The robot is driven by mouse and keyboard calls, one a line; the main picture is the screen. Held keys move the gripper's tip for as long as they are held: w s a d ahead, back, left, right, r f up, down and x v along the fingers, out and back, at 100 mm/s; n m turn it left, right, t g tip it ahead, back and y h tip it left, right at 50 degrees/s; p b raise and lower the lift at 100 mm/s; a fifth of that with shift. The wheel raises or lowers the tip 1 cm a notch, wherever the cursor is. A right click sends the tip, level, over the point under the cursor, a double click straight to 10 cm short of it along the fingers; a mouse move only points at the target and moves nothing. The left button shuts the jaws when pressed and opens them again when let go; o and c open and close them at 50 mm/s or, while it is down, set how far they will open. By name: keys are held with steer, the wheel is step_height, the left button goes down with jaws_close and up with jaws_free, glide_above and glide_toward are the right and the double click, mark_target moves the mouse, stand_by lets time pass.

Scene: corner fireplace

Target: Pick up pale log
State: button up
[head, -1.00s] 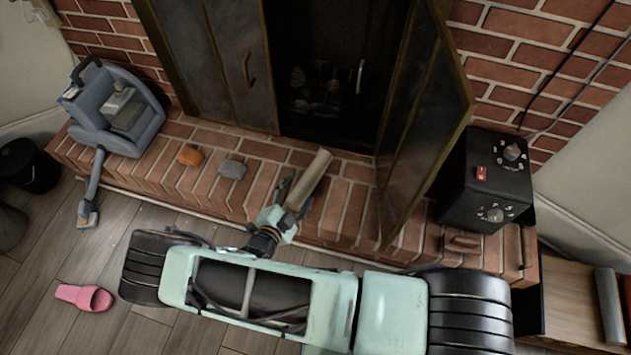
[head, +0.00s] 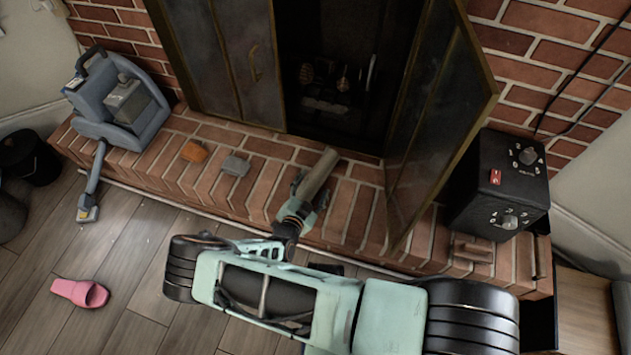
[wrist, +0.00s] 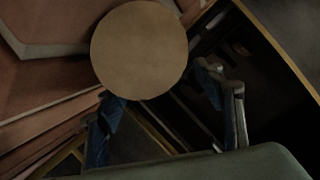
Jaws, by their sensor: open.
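The pale log (head: 319,173) lies on the brick hearth in front of the fireplace opening, slanting up and to the right in the head view. In the wrist view its round, flat end (wrist: 139,48) faces me, upper left of centre. My gripper (head: 301,199) is at the log's near end. In the wrist view its blue-padded fingers (wrist: 160,92) stand apart, one below left of the log end and one to its right. I cannot tell whether either finger touches the log. The gripper hides the log's near part in the head view.
An orange lump (head: 194,151) and a grey lump (head: 235,166) lie left of the log. The open fireplace door (head: 440,125) stands close on the right, with a black box (head: 497,185) beyond. A grey-blue machine (head: 120,100) stands far left.

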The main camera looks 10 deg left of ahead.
steer(key=shift+x, duration=0.9)
steer(key=shift+r, duration=0.1)
steer(key=c, duration=1.5)
steer(key=shift+c, duration=1)
steer(key=shift+r, duration=0.1)
